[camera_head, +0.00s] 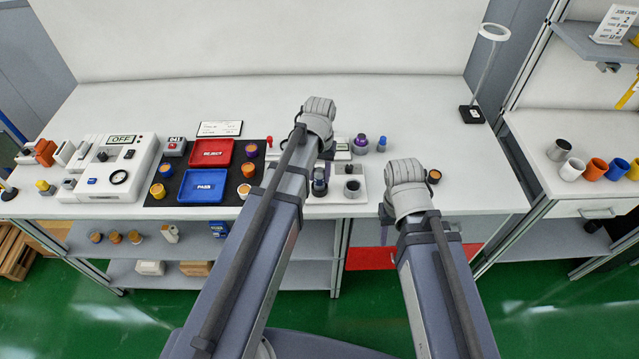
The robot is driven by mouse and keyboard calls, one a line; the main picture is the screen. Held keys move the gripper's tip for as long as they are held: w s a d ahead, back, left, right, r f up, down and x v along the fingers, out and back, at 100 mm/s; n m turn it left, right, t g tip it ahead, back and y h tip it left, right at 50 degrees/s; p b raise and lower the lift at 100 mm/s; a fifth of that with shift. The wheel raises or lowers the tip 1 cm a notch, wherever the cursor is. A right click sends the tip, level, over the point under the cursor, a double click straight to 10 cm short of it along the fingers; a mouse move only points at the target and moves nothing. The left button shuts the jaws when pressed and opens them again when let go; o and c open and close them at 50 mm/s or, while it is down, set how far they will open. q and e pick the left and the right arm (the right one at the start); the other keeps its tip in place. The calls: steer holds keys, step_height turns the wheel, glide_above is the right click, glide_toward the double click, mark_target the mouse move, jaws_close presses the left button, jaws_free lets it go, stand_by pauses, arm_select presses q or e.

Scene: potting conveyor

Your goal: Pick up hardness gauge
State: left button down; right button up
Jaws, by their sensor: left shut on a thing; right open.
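My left arm reaches over the bench, and its gripper (325,163) points down at the white fixture (339,196) right of the black mat. It is shut on a small dark upright thing (319,184), which looks like the hardness gauge. Its wrist hides part of it, and I cannot tell whether it touches the fixture. My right gripper (408,196) is open above the bench's front edge, right of the fixture; its fingertips are mostly hidden by its wrist.
A red tray (211,146) and a blue tray (226,184) lie on the black mat (178,165) among small pots. A white tester (118,184) is at left. A lamp (472,112) stands at the back right.

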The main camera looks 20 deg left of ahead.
arm_select(q)
steer(key=shift+r, duration=0.15)
step_height(320, 180, up, 10)
steer(key=p, duration=1)
steer(key=shift+f, duration=0.2)
stand_by(0.6)
step_height(320, 180, down, 4)
steer(key=b, duration=0.4)
steer(key=shift+f, duration=0.25)
steer(key=shift+r, duration=0.2)
